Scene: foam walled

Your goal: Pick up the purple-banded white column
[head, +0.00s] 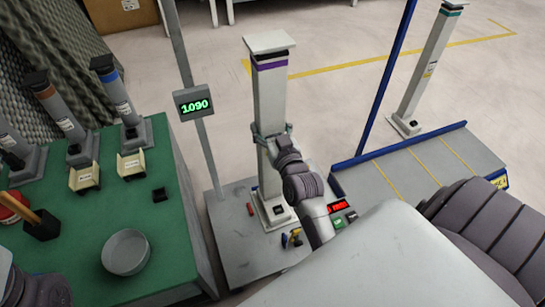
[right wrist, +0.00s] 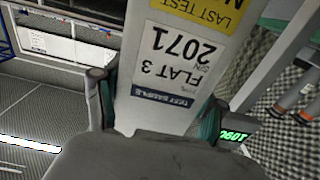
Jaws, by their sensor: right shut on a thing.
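The purple-banded white column (head: 270,95) stands upright in the middle of the head view, with a flat cap and a purple band near its top. Its base (head: 272,208) appears to rest on a grey platform (head: 240,255); I see no clear gap. My right gripper (head: 271,133) is shut on the column's shaft at mid-height, one finger on each side. In the right wrist view the column (right wrist: 175,70) fills the space between the fingers, its labels upside down. My left gripper is not in view; a dark part of my left arm shows at the lower left.
A green-topped bench (head: 165,190) at left holds several grey columns, a round dish (head: 126,252) and small blocks. A teal-banded white column (head: 430,70) stands at right beyond a blue-edged platform (head: 430,165). Floor behind is open.

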